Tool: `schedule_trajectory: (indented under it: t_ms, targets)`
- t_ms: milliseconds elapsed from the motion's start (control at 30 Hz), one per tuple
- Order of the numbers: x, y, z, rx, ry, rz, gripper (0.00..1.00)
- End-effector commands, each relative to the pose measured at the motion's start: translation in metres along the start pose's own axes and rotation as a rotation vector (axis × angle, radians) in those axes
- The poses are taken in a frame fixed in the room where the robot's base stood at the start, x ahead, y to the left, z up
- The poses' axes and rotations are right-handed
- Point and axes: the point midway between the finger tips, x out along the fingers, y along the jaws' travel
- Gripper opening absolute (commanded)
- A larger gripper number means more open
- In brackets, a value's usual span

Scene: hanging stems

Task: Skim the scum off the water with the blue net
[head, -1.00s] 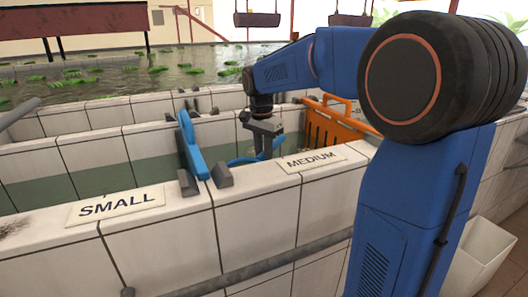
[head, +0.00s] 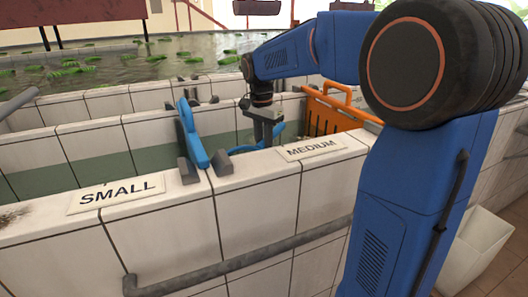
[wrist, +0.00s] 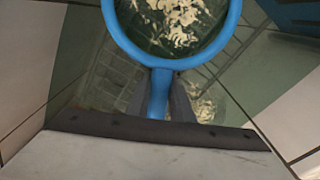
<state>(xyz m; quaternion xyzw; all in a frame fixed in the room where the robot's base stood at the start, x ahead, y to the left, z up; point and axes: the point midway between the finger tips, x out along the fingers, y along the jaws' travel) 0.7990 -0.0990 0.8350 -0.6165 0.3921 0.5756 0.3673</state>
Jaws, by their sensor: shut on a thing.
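My gripper (head: 266,136) points down over the medium basin, behind the label reading MEDIUM (head: 313,150). It is shut on the handle of the blue net (wrist: 157,95). In the wrist view the net's round blue rim fills the top middle. Pale flaky scum (wrist: 178,14) shows inside the rim; I cannot tell whether it lies on the mesh or is seen through it. More scum (wrist: 203,108) floats on the dark green water outside the rim, right of the handle. In the head view only parts of the net's blue show around the gripper.
A blue divider (head: 190,133) stands between the small and medium basins, left of my gripper. An orange slatted gate (head: 342,102) stands to the right. White tiled walls (head: 262,205) edge the basins. A white bin (head: 478,240) is on the floor at right.

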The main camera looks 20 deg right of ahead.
Motion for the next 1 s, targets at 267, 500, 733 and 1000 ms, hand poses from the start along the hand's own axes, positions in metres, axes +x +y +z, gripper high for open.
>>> schedule_trajectory:
  t_ms: [267,500,733,1000]
  targets:
    - [-0.023,0.000,-0.002,0.000,0.001,-0.002,0.00]
    - [-0.042,0.000,-0.003,0.000,0.001,-0.001,0.00]
    - [-0.060,0.000,-0.004,0.000,0.000,-0.001,0.00]
    - [-0.082,-0.001,-0.006,0.000,0.001,-0.002,0.00]
